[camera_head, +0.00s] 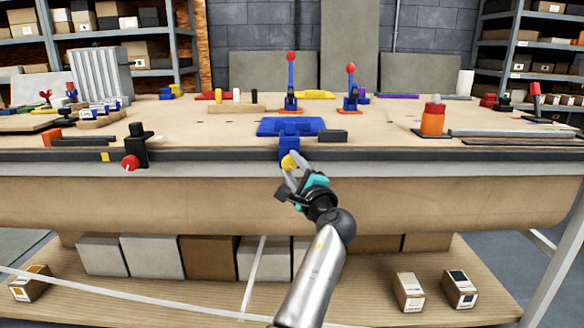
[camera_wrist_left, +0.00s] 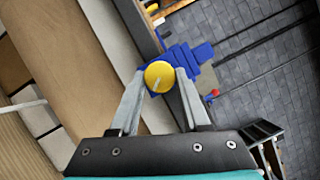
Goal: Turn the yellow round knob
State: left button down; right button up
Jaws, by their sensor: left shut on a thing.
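The yellow round knob (camera_head: 288,162) sits on the front of a blue mount (camera_head: 289,143) at the middle of the bench's front edge. In the left wrist view the knob (camera_wrist_left: 159,77) lies between the two fingertips, with a thin pale mark on its face. The blue mount (camera_wrist_left: 195,60) shows behind it. My left gripper (camera_head: 290,164) is shut on the knob, one finger on each side, and it also shows in the left wrist view (camera_wrist_left: 160,82). Part of the knob's rim is hidden by the fingers. My right gripper is not in view.
A red knob (camera_head: 130,162) on a black mount sits at the left of the front edge. Two red-topped blue levers (camera_head: 291,75) (camera_head: 351,82) stand behind the blue mount. An orange object (camera_head: 433,118) stands at right. Boxes (camera_head: 408,291) lie on the lower shelf.

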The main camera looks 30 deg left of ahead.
pick_arm(q)
jog(key=shift+r+n+g+p, duration=0.1)
jog(key=shift+n+g+p, duration=0.25)
jog(key=shift+n, duration=0.75)
jog(key=n+h+p, duration=0.1)
jog(key=n, duration=0.1)
jog(key=n+g+p, duration=0.1)
jog(key=n+p, duration=0.1)
jog(key=n+h+p, duration=0.1)
jog(key=n+p, duration=0.1)
jog(key=shift+r+n+h, duration=0.3)
jog(key=shift+f+n+h+p, duration=0.1)
jog(key=shift+n+h+p, duration=0.2)
jog(key=shift+n+p, duration=0.2)
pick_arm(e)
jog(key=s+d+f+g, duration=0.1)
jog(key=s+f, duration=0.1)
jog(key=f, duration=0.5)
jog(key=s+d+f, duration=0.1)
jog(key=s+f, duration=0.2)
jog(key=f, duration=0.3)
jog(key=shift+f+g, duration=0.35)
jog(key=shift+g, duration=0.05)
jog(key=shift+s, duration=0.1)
pick_arm(q)
jog(key=shift+c, duration=1.8)
grip_release()
jog(key=shift+s, duration=0.1)
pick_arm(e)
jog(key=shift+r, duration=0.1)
